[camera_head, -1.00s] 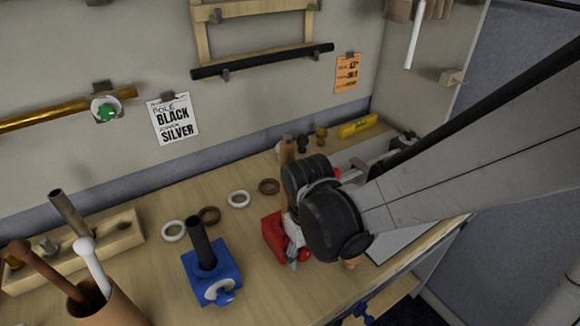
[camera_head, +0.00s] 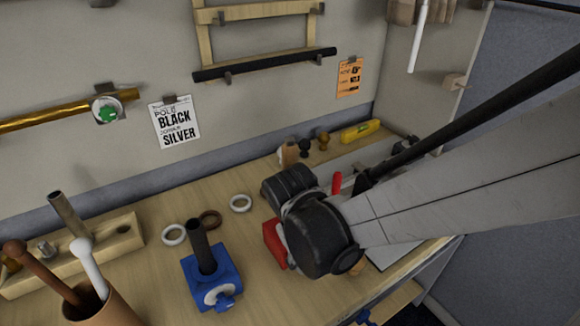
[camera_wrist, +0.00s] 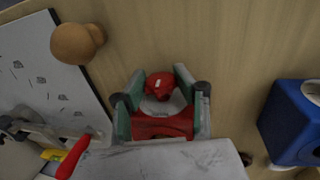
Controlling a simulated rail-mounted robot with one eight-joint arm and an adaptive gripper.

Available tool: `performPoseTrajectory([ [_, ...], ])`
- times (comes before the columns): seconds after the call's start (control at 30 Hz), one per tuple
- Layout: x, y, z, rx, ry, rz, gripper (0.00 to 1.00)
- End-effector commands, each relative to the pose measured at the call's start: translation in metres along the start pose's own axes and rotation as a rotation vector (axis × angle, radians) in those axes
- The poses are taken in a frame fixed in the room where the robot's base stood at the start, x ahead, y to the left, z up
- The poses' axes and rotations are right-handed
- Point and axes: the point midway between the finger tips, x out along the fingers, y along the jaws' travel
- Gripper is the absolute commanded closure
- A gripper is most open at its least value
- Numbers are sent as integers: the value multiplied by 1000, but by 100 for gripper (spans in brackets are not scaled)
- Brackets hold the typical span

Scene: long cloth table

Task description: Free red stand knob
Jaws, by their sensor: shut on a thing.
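The red stand (camera_head: 275,242) stands on the wooden table in the head view, partly covered by my dark wrist. In the wrist view its red body (camera_wrist: 162,127) lies behind the red knob (camera_wrist: 160,85), with a pale round disc between them. My gripper (camera_wrist: 160,77) has its green-padded fingers on both sides of the knob and is shut on it. In the head view my wrist hides the knob and the fingers.
A blue stand (camera_head: 212,277) with a dark upright pole is left of the red one. A wooden knob (camera_wrist: 75,43) lies near a white sheet (camera_wrist: 38,65).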

Motion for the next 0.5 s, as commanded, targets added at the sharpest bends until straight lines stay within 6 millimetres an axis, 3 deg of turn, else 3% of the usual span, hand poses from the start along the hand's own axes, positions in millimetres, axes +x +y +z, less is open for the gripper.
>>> performPoseTrajectory([
  [0.2, 0, 0, 0, 0, 0, -1, 98],
  [0.23, 0, 0, 0, 0, 0, -1, 69],
  [0.37, 0, 0, 0, 0, 0, -1, 52],
  [0.5, 0, 0, 0, 0, 0, -2, 51],
])
